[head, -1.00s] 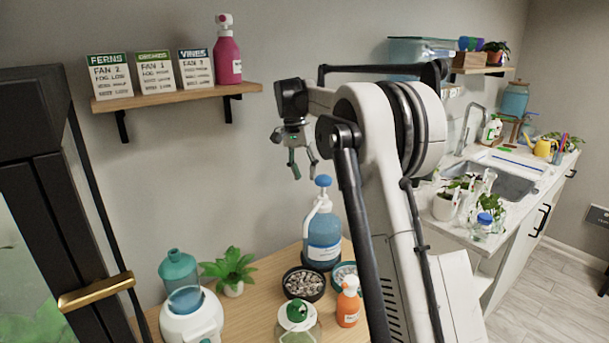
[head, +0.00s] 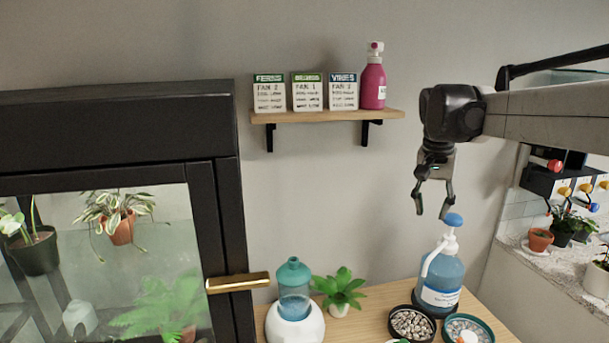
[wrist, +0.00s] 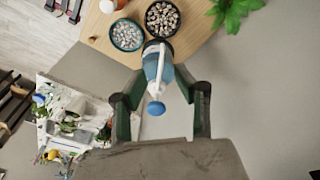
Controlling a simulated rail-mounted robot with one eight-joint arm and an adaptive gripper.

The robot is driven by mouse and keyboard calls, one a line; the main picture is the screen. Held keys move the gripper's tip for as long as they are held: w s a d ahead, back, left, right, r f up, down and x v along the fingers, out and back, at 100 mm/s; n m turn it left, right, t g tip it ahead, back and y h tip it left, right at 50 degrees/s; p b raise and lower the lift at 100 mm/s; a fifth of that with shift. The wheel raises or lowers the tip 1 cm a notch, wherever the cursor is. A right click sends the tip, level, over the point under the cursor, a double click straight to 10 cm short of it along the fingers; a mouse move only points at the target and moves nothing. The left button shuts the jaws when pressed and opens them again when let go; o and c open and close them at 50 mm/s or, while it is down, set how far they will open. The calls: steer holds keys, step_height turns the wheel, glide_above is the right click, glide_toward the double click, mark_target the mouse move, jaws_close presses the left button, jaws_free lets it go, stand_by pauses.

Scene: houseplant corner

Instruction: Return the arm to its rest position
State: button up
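My gripper (head: 432,203) hangs from the arm at the right of the head view, fingers pointing down. Its two fingers are apart with nothing between them. A large blue pump bottle (head: 441,280) with a blue cap stands on the wooden table below and slightly right of the fingertips. In the wrist view the open fingers (wrist: 160,85) frame the same blue bottle (wrist: 151,68), which lies beyond them. A gap shows between fingertips and cap in the head view.
A wall shelf (head: 300,116) with three cards and a pink bottle (head: 373,86) is left of my arm. A glass cabinet (head: 222,220) stands at the left. A humidifier (head: 293,325), a small plant (head: 339,288) and pebble dishes (head: 411,322) share the table. Open air surrounds the gripper.

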steer(key=s+a+f+n+t, duration=0.1)
steer(key=s+a+n+t, duration=0.15)
steer(key=s, duration=0.55)
steer(key=s+a+f+n+t, duration=0.1)
steer(key=s+a, duration=0.2)
steer(key=s, duration=0.4)
steer(key=s+a+f+n+t, duration=0.1)
steer(key=s+a+f, duration=0.1)
steer(key=s+f, duration=0.2)
steer(key=s+a+f+n+t+y, duration=0.1)
steer(key=s+a+f, duration=0.1)
steer(key=s+f, duration=0.3)
steer(key=s, duration=0.4)
steer(key=shift+s+f+n, duration=0.2)
steer(key=shift+s+n, duration=0.15)
steer(key=shift+s, duration=0.05)
